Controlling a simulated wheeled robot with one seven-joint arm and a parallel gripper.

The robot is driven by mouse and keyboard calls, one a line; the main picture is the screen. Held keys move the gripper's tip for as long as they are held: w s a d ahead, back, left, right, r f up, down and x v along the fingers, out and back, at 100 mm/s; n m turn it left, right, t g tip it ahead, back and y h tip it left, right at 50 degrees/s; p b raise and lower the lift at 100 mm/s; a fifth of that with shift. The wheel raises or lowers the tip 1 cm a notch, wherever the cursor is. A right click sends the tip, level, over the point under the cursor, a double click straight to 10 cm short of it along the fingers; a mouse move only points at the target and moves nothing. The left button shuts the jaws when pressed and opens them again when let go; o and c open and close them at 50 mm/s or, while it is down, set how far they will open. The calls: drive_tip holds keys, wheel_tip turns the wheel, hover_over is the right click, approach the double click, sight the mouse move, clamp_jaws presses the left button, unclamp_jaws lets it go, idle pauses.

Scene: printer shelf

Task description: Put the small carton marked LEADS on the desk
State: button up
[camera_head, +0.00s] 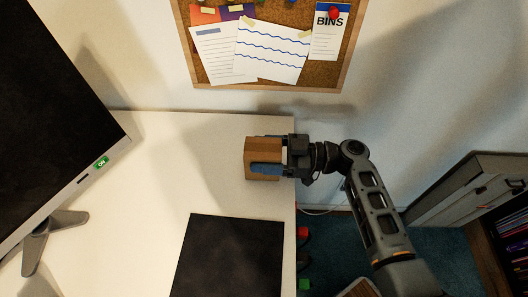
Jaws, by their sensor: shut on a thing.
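A small brown carton (262,150) is at the right end of the white desk (190,150), near its back corner. My gripper (268,156) reaches in from the right with its blue fingers along the carton's sides and is shut on it. The carton is over the desk top. I cannot tell whether its underside touches the surface. No marking is readable on the carton from this view.
A dark flat mat (230,258) lies on the desk in front of the carton. A monitor (50,110) on a grey stand fills the left. A cork board (270,45) hangs on the wall behind. A grey cabinet (465,190) stands at the right. The desk left of the carton is clear.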

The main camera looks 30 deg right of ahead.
drive_tip(key=shift+f, duration=0.2)
drive_tip(key=o, duration=1.2)
drive_tip(key=shift+r, duration=0.1)
drive_tip(key=shift+c, duration=0.2)
drive_tip(key=shift+r, duration=0.1)
drive_tip(key=shift+r+p, duration=0.2)
drive_tip(key=shift+p, duration=0.15)
drive_tip(key=b+v, duration=0.3)
drive_tip(key=v, duration=0.9)
drive_tip(key=shift+b, duration=0.3)
drive_tip(key=shift+f, duration=0.15)
